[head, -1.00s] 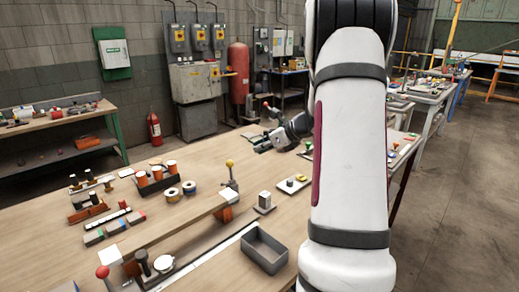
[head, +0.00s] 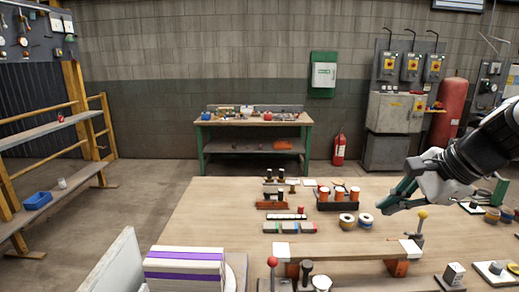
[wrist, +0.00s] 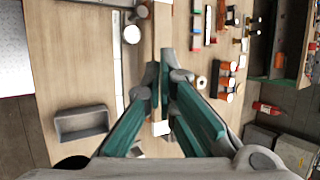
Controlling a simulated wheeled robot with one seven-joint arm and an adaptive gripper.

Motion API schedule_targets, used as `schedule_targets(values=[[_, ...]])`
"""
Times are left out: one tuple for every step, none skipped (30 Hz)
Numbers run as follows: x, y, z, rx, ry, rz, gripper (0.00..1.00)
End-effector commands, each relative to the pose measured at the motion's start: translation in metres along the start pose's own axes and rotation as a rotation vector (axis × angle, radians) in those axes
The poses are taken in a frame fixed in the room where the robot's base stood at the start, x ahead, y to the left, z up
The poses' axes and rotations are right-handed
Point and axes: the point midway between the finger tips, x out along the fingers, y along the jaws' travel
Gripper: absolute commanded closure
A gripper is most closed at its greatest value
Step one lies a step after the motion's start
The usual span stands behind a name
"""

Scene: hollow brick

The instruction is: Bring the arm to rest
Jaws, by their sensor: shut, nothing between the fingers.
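My gripper (head: 382,209) has teal fingers and shows at the right of the head view, above the wooden workbench (head: 205,225). My dark and white arm reaches in from the right edge. The fingers are shut and empty. In the wrist view my gripper (wrist: 160,78) points over the bench, with its fingertips in front of a long wooden bar (wrist: 162,30). That bar (head: 350,251) also shows in the head view, below the gripper.
A grey tray (wrist: 82,124) lies on the bench. White-and-purple blocks (head: 186,270) sit front left. Floor left of the bench is clear.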

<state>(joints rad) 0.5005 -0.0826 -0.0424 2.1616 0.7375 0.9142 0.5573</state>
Motion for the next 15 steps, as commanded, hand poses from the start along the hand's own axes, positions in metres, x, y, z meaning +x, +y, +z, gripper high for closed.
schedule_targets(values=[[-0.005,0.014,0.026,-0.142,0.005,0.035,1.0],[-0.008,0.024,0.038,-0.223,0.01,0.058,1.0],[-0.011,0.037,0.052,-0.332,0.016,0.087,1.0],[-0.014,0.047,0.062,-0.414,0.022,0.109,1.0],[-0.017,0.057,0.071,-0.495,0.028,0.13,1.0],[-0.021,0.07,0.081,-0.603,0.035,0.157,1.0],[-0.024,0.081,0.088,-0.684,0.041,0.178,1.0],[-0.027,0.091,0.093,-0.765,0.047,0.198,1.0],[-0.032,0.105,0.1,-0.872,0.056,0.224,1.0],[-0.035,0.115,0.104,-0.95,0.063,0.243,1.0],[-0.038,0.124,0.106,-1.025,0.071,0.261,1.0],[-0.042,0.136,0.109,-1.12,0.081,0.284,1.0],[-0.044,0.143,0.111,-1.187,0.089,0.3,1.0],[-0.047,0.15,0.111,-1.249,0.097,0.315,1.0],[-0.049,0.159,0.111,-1.323,0.107,0.334,1.0]])
